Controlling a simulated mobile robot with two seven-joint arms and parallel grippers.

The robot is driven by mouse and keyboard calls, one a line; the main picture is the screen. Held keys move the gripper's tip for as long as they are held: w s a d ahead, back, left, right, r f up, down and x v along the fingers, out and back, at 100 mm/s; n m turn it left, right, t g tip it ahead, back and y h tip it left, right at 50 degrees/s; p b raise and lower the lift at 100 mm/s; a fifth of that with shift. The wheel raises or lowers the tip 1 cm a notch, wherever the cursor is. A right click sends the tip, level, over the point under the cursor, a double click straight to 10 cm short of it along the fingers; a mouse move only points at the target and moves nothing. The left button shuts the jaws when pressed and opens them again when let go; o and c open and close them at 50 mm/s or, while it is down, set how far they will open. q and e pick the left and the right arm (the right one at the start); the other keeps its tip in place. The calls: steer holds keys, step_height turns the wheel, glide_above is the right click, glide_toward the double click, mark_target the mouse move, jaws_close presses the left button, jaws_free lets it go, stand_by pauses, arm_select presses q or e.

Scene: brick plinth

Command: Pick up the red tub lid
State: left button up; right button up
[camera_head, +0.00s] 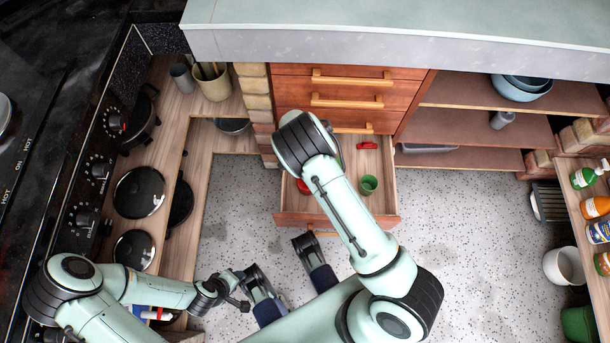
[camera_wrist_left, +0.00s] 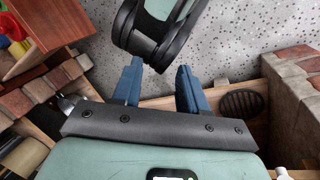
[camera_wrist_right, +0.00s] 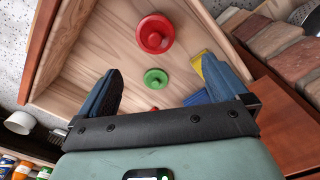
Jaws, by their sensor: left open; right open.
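The red tub lid (camera_wrist_right: 155,33), a round red piece with a raised middle, lies in the open drawer. In the head view its edge (camera_head: 303,187) shows, partly covered by my right arm. My right gripper (camera_wrist_right: 161,72) is open and empty over the drawer; the lid is beyond its fingertips. In the head view my right arm hides this gripper. My left gripper (camera_head: 280,260) is open and empty in front of the drawer; in the left wrist view its fingers (camera_wrist_left: 160,80) frame part of an arm.
The drawer (camera_head: 391,205) also holds a green round piece (camera_wrist_right: 156,78), a yellow piece (camera_wrist_right: 197,67), a blue piece (camera_wrist_right: 197,97), a green cup (camera_head: 369,186) and a small red piece (camera_head: 366,146). A stone worktop (camera_head: 400,45) overhangs behind.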

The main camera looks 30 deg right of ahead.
step_height(320, 180, down, 6)
steer(key=shift+s+d+f+b, duration=0.15)
steer(key=shift+f+b, duration=0.1)
steer(key=shift+b, duration=0.6)
steer(key=shift+f, duration=0.55)
steer(key=f, duration=0.1)
steer(key=f+b, duration=0.1)
steer(key=f, duration=0.2)
steer(key=shift+s+f+b, duration=0.2)
steer(key=shift+s+b, duration=0.1)
steer(key=shift+f, duration=0.4)
arm_select(q)
steer(key=w+a+f+t+y, duration=0.1)
steer(key=w+a+f, duration=0.2)
steer(key=w+f, duration=0.1)
steer(key=shift+w+t, duration=0.4)
steer(key=shift+w, duration=0.4)
steer(key=shift+d, duration=0.1)
arm_select(e)
steer(key=c, duration=1)
steer(key=shift+r, duration=0.2)
